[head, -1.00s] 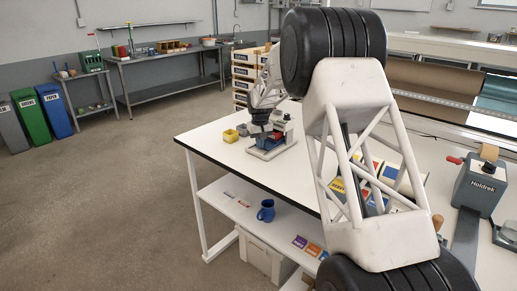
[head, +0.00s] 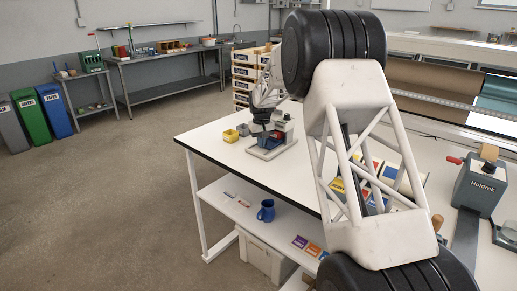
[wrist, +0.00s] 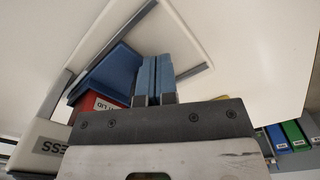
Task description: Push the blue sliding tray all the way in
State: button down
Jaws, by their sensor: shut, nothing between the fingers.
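The blue sliding tray (wrist: 112,72) shows in the wrist view, left of my fingers, at the base of the grey press (wrist: 45,145). In the head view the press (head: 285,128) stands on the white table, and the tray is small and partly hidden by my arm. My gripper (wrist: 155,62) is shut and empty, its two blue fingers side by side. In the head view my gripper (head: 263,136) is down at the press, close to the tray. I cannot tell whether the fingertips touch the tray. How far out the tray sits is unclear.
A red part with a white label (wrist: 95,105) is beside the tray. My arm hides part of the table on the right. A blue mug (head: 266,210) is on the lower shelf.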

jog(key=shift+s+a, duration=0.3)
dwell(0.7)
dwell(0.3)
notch_tip(320, 180, up, 7)
dwell(1.1)
dwell(0.4)
